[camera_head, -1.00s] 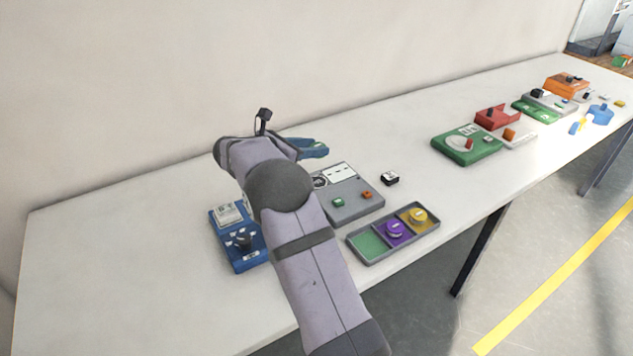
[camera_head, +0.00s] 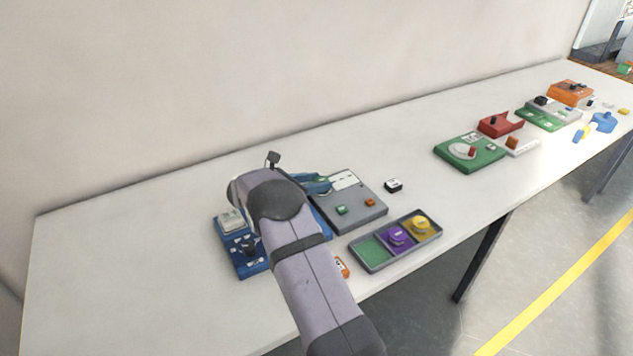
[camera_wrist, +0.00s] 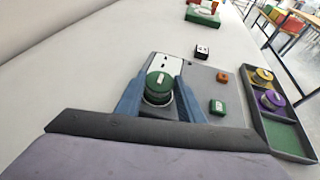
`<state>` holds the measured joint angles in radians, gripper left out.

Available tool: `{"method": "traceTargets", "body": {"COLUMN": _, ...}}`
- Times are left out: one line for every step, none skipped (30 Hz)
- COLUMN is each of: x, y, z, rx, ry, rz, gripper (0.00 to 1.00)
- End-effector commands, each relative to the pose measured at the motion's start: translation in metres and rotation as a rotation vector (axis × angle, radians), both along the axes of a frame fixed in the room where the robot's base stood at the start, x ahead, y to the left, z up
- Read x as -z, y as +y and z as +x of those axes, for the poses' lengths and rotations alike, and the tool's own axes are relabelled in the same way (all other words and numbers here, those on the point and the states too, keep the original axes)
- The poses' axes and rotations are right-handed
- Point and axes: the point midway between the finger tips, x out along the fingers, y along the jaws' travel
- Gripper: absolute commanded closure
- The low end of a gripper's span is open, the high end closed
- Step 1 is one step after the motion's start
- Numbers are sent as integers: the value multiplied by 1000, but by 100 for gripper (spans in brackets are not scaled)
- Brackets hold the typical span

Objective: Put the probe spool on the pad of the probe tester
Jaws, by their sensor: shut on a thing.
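The probe spool, green with a white mark on top (camera_wrist: 159,80), is between the blue fingers of my gripper (camera_wrist: 160,94) in the wrist view. My gripper is shut on it. The grey probe tester (camera_wrist: 208,82) lies under and around the spool, with a white panel beyond it. In the head view the tester (camera_head: 352,216) is right of my arm, and my gripper (camera_head: 320,184) is over its left back part. The pad is mostly hidden by the spool and fingers; I cannot tell whether the spool touches it.
A tray (camera_head: 376,268) in front holds a purple spool (camera_head: 397,236) and a yellow spool (camera_head: 420,223); its green compartment is empty. A blue device (camera_head: 247,265) is left of my arm. The table's back is clear.

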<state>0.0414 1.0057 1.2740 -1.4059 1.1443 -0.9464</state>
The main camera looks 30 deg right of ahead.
Motion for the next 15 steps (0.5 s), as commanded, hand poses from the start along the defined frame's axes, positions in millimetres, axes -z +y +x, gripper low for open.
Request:
{"method": "traceTargets", "body": {"x": 2, "y": 0, "z": 0, "rx": -1, "ry": -1, "rz": -1, "gripper": 88}}
{"method": "traceTargets", "body": {"x": 3, "y": 0, "z": 0, "rx": -1, "ry": -1, "rz": -1, "gripper": 88}}
{"method": "traceTargets", "body": {"x": 4, "y": 0, "z": 1, "rx": 0, "ry": -2, "rz": -1, "gripper": 88}}
{"method": "traceTargets", "body": {"x": 4, "y": 0, "z": 1, "rx": -1, "ry": -4, "rz": 0, "gripper": 88}}
{"method": "traceTargets", "body": {"x": 4, "y": 0, "z": 1, "rx": -1, "ry": -4, "rz": 0, "gripper": 88}}
{"method": "traceTargets", "body": {"x": 4, "y": 0, "z": 1, "rx": -1, "ry": -4, "rz": 0, "gripper": 88}}
{"method": "traceTargets", "body": {"x": 4, "y": 0, "z": 1, "rx": -1, "ry": -4, "rz": 0, "gripper": 88}}
{"method": "traceTargets", "body": {"x": 4, "y": 0, "z": 1, "rx": -1, "ry": -4, "rz": 0, "gripper": 88}}
{"method": "traceTargets", "body": {"x": 4, "y": 0, "z": 0, "rx": 0, "ry": -2, "rz": -1, "gripper": 88}}
{"method": "traceTargets", "body": {"x": 5, "y": 0, "z": 0, "rx": 0, "ry": -2, "rz": -1, "gripper": 88}}
{"method": "traceTargets", "body": {"x": 5, "y": 0, "z": 0, "rx": 0, "ry": -2, "rz": -1, "gripper": 88}}
{"method": "traceTargets", "body": {"x": 7, "y": 0, "z": 0, "rx": 0, "ry": -2, "rz": -1, "gripper": 88}}
{"method": "traceTargets", "body": {"x": 8, "y": 0, "z": 0, "rx": 0, "ry": -2, "rz": -1, "gripper": 88}}
{"method": "traceTargets", "body": {"x": 9, "y": 0, "z": 0, "rx": 0, "ry": -2, "rz": -1, "gripper": 88}}
{"method": "traceTargets", "body": {"x": 7, "y": 0, "z": 0, "rx": 0, "ry": -2, "rz": 0, "gripper": 56}}
